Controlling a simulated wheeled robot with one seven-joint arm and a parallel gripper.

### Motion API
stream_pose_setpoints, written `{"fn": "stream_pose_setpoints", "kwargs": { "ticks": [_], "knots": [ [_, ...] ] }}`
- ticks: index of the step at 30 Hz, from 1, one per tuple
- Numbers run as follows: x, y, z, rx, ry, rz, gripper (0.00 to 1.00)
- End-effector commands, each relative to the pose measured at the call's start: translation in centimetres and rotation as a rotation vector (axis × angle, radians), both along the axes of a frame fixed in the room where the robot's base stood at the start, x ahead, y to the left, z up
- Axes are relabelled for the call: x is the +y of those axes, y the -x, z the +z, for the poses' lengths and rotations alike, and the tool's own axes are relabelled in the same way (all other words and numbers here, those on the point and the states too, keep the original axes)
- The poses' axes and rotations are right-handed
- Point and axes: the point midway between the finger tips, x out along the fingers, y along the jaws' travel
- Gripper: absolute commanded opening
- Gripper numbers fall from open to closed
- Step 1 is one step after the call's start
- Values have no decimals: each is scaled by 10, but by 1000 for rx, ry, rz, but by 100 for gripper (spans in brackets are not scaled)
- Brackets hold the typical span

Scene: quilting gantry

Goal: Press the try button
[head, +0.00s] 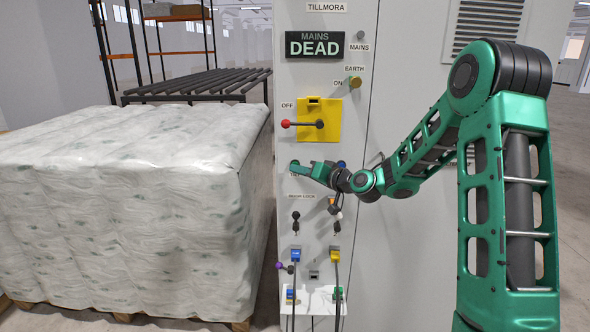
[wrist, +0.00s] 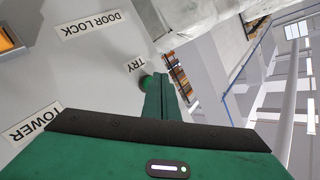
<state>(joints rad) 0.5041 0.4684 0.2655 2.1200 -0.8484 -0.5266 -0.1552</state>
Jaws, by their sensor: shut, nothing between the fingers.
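The try button is a small green round knob (wrist: 146,81) beside the TRY label (wrist: 137,63) in the wrist view, partly covered by my fingers. In the head view it is at the left edge of the grey panel (head: 328,185), below the yellow switch plate, and my gripper mostly hides it. My gripper (head: 294,165) is shut and empty, with its green fingertips right at the button. The fingers also show in the wrist view (wrist: 161,82). I cannot tell whether the tips touch the button.
Above are a display (head: 314,44) reading MAINS DEAD and a yellow switch plate (head: 332,108) with its red-knobbed handle (head: 286,124) toward OFF. Keys, plugs and cables are below. A wrapped white pallet load (head: 120,210) stands close to the panel's left.

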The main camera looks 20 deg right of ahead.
Motion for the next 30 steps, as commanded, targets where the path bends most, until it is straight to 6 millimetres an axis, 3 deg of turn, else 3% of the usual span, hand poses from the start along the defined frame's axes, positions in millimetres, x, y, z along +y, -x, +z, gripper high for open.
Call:
{"fn": "stream_pose_setpoints", "kwargs": {
  "ticks": [30],
  "knots": [
    [-3, -8, 0, -1, 1, 0, 0]
  ]
}}
